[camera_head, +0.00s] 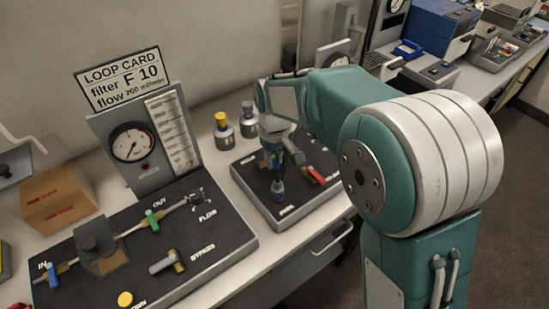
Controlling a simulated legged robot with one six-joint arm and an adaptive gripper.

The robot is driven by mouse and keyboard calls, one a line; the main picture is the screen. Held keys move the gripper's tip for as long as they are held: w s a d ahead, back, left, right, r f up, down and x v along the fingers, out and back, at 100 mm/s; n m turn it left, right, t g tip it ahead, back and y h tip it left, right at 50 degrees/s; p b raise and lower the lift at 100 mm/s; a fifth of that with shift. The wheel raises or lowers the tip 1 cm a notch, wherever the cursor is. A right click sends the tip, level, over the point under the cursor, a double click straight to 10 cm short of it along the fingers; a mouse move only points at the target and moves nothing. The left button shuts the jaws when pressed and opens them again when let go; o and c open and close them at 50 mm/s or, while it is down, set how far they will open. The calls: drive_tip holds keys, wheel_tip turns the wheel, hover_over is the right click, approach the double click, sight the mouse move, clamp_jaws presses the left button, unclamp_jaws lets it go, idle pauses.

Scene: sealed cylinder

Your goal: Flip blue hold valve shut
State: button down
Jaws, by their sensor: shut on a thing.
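My gripper (276,172) reaches down over the dark panel (240,172) right of the gauge stand. It is shut on a small blue part at this panel, which I take to be the blue hold valve; the fingers largely hide it, and its handle angle cannot be told. A small blue-grey piece (278,190) shows just below the fingers. A red valve handle (315,175) lies to the right on the same panel, beside a white label.
The left panel (215,238) carries a pipe with a blue handle (53,272), a green handle (152,220) and a brass-and-grey bypass valve (165,262). A gauge stand (140,150), a cardboard box (58,196) and two capped bottles (222,132) stand behind. My arm covers the right.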

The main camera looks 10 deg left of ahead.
drive_tip(key=c, duration=0.6)
unclamp_jaws()
drive_tip(key=shift+a+f, duration=0.1)
drive_tip(key=shift+a, duration=0.05)
wheel_tip(320, 180, up, 12)
drive_tip(key=shift+w+f, duration=0.1)
drive_tip(key=s+d+r+m+t, duration=0.1)
drive_tip(key=s+d+r+m, duration=0.2)
drive_tip(key=d, duration=0.5)
drive_tip(key=s+d+r+m+t, duration=0.15)
drive_tip(key=s+d, duration=0.25)
drive_tip(key=d, duration=0.5)
drive_tip(key=s+d+f+m+t, duration=0.1)
drive_tip(key=s+d, duration=0.2)
drive_tip(key=s, duration=0.1)
drive_tip(key=s+d+f+m+t, duration=0.1)
drive_tip(key=s+d+m, duration=0.1)
drive_tip(key=s+d, duration=0.2)
drive_tip(key=s+d+f+m+t, duration=0.1)
drive_tip(key=s+d+m, duration=0.1)
drive_tip(key=s+d, duration=0.1)
drive_tip(key=shift+s+d+f, duration=0.1)
drive_tip(key=shift+s+d, duration=0.2)
drive_tip(key=shift+s, duration=0.45)
